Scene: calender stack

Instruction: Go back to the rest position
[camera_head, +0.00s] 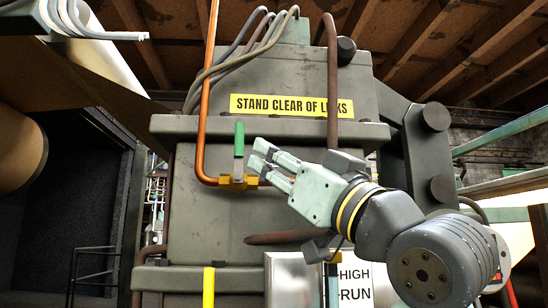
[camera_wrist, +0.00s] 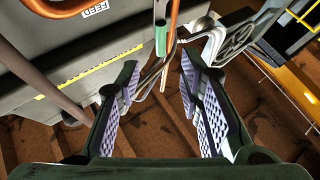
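My gripper (camera_head: 258,154) is in front of the grey machine housing (camera_head: 200,225), pointing up and to the left in the head view. In the wrist view its two padded fingers (camera_wrist: 160,66) stand well apart, with nothing held between them. A valve with an upright green handle (camera_head: 239,139) and a yellow body (camera_head: 238,183) sits on an orange pipe (camera_head: 201,120), just left of the fingertips in the head view. The green handle also shows in the wrist view (camera_wrist: 160,39), beyond the fingertips. I see no contact between the gripper and the handle.
A yellow "STAND CLEAR OF" sign (camera_head: 290,105) is on the housing above my gripper. A brown pipe (camera_head: 332,80) runs down the housing's front. A HIGH/RUN plate (camera_head: 352,283) is below my arm. A large roll (camera_head: 20,150) stands at the left, beside a dark opening (camera_head: 75,200).

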